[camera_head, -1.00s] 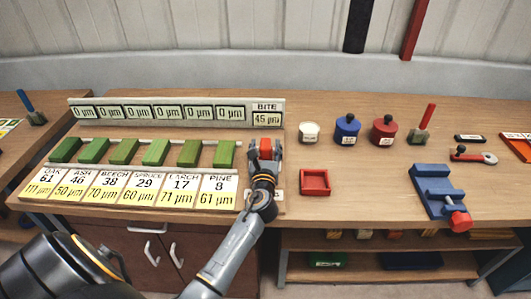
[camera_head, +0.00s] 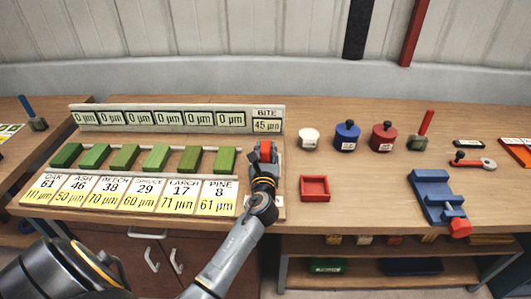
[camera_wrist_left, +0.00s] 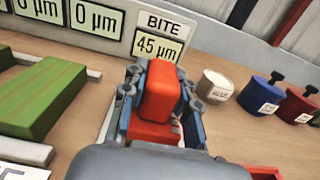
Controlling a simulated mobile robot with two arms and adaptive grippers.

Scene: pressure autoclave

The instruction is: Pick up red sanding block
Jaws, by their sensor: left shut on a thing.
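The red sanding block (camera_head: 266,151) is at the right end of the row of green blocks, below the BITE readout. In the left wrist view the red sanding block (camera_wrist_left: 160,92) stands between the two fingers of my left gripper (camera_wrist_left: 160,108). My left gripper (camera_head: 264,160) is shut on it in the head view. The block's lower part is partly hidden by the gripper, so I cannot tell whether it touches the surface beneath. My right gripper is not in view.
Several green blocks (camera_head: 190,160) lie left of the gripper above wood-name cards (camera_head: 181,193). A display rail (camera_head: 179,117) stands behind. To the right are a red tray (camera_head: 315,188), a white pot (camera_head: 309,138), blue and red pots, and a blue vise (camera_head: 433,195).

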